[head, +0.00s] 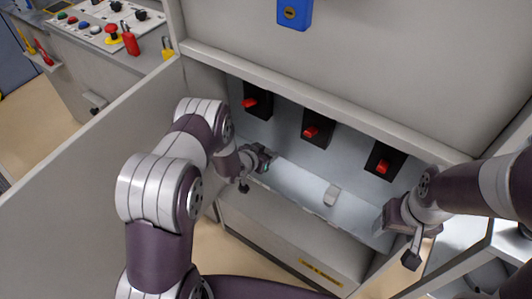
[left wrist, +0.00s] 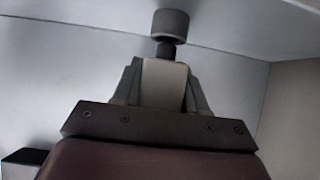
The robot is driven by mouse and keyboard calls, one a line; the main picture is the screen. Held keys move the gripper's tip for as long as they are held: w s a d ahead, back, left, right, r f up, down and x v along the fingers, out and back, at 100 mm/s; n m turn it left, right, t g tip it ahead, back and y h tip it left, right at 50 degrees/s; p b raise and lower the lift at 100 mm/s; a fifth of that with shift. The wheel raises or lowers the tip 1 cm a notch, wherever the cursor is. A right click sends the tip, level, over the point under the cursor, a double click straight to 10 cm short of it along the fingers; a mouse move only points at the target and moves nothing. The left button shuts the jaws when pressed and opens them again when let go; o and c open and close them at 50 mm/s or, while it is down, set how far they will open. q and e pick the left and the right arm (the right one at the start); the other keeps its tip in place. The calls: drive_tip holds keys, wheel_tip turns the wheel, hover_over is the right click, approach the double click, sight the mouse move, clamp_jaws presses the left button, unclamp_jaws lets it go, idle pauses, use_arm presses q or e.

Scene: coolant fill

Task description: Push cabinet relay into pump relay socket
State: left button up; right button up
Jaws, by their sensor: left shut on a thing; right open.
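My left gripper (head: 264,160) is inside the open cabinet at its left end, below the leftmost red switch. In the left wrist view its fingers are shut on a pale grey block (left wrist: 164,83), which looks like the cabinet relay. A dark round-ended piece (left wrist: 171,25) shows just beyond the block against the pale wall. I cannot tell whether it touches the block or is the pump relay socket. In the head view the gripper hides the block and any socket there. My right gripper (head: 388,221) is open at the cabinet's right end, with nothing seen in it.
A small pale block (head: 332,195) stands on the cabinet's floor between the grippers. Three black switches with red handles (head: 252,102) (head: 311,131) (head: 383,167) line the back wall. The open door (head: 90,160) is at left. A blue padlock-like piece (head: 294,13) hangs above.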

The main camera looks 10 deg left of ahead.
use_arm(q)
drive_tip(key=shift+f+b, duration=0.7)
drive_tip(key=shift+f, duration=0.2)
drive_tip(key=o, duration=1.1)
drive_tip(key=shift+o, duration=0.2)
drive_tip(key=p+v, duration=0.2)
drive_tip(key=v, duration=1)
drive_tip(key=shift+s+r, duration=0.25)
drive_tip(key=shift+a, duration=0.1)
